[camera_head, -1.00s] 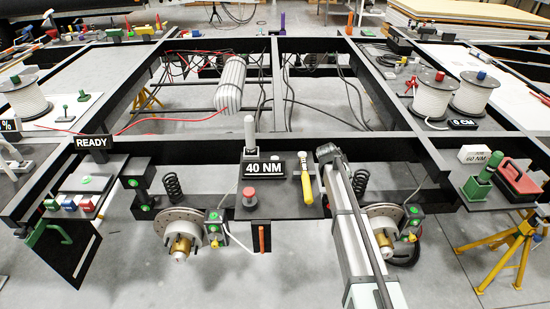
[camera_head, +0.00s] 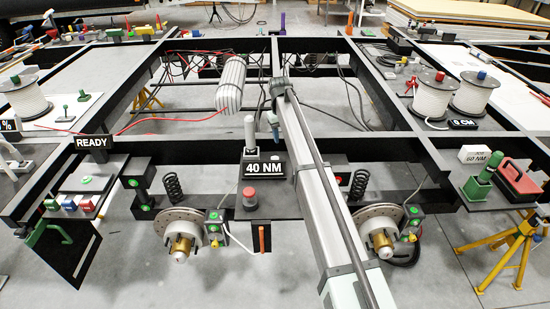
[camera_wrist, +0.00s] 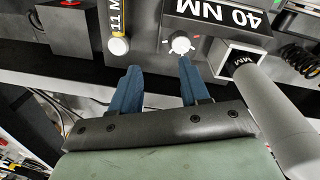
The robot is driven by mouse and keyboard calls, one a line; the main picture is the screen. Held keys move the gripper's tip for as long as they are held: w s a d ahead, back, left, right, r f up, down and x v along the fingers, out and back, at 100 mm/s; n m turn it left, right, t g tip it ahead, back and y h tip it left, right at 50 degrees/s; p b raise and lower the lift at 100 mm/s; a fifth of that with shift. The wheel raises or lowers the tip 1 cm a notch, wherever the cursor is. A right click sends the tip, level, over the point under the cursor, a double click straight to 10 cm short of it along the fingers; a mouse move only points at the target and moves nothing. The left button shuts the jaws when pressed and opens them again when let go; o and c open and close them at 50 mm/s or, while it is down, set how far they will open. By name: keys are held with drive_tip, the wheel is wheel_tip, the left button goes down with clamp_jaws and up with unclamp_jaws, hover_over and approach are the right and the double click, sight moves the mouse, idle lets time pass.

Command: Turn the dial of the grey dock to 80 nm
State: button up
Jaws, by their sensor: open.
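The dark grey dock (camera_head: 264,187) stands on the front crossbeam, with a black display reading 40 NM (camera_head: 263,168). A grey upright handle (camera_head: 249,130) stands at its left in the head view. In the head view my gripper (camera_head: 273,124) is just behind the display.
The grey handle (camera_wrist: 275,110) looms close to my gripper's right in the wrist view. A red button (camera_head: 249,193) sits in front of the dock. A white card (camera_head: 482,156) reading 60 NM stands at right.

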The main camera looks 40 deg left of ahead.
sight(275, 158)
drive_tip(key=shift+g, duration=0.5)
drive_tip(key=f, duration=0.4)
drive_tip(key=s+a+f, duration=0.1)
drive_tip(key=f, duration=0.3)
drive_tip(key=a+f, duration=0.1)
drive_tip(key=f, duration=0.2)
drive_tip(key=shift+s+a+f, duration=0.25)
drive_tip(key=shift+s+f, duration=0.1)
drive_tip(key=shift+f, duration=0.05)
drive_tip(key=c, duration=0.8)
